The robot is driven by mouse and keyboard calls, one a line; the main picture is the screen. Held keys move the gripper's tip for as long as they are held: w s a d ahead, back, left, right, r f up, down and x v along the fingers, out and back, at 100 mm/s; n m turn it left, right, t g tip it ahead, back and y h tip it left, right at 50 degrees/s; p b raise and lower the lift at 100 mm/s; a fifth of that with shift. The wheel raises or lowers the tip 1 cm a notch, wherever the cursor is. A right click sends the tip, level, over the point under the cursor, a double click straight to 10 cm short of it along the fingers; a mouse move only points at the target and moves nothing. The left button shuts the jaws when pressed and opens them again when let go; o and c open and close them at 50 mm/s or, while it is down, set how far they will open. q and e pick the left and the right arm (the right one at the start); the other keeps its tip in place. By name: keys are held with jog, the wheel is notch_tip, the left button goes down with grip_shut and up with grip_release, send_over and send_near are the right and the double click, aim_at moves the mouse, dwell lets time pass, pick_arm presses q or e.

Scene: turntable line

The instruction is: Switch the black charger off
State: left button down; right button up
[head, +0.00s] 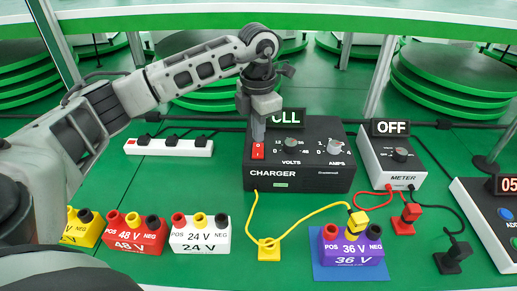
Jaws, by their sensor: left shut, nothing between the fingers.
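My right gripper is not in view.
A grey meter (399,163) reading OFF stands right of the charger, a white power strip (169,147) to the left. Red, white and purple battery blocks line the front: 48 V (134,236), 24 V (200,237), 36 V (352,250). Yellow leads cross the table before the charger.

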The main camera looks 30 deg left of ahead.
aim_at(258, 145)
pick_arm(q)
jog(key=shift+f+b, duration=0.65)
jog(key=shift+f, duration=0.3)
dwell(0.6)
jog(key=shift+r+p, duration=2.75)
jog(key=shift+r, duration=0.85)
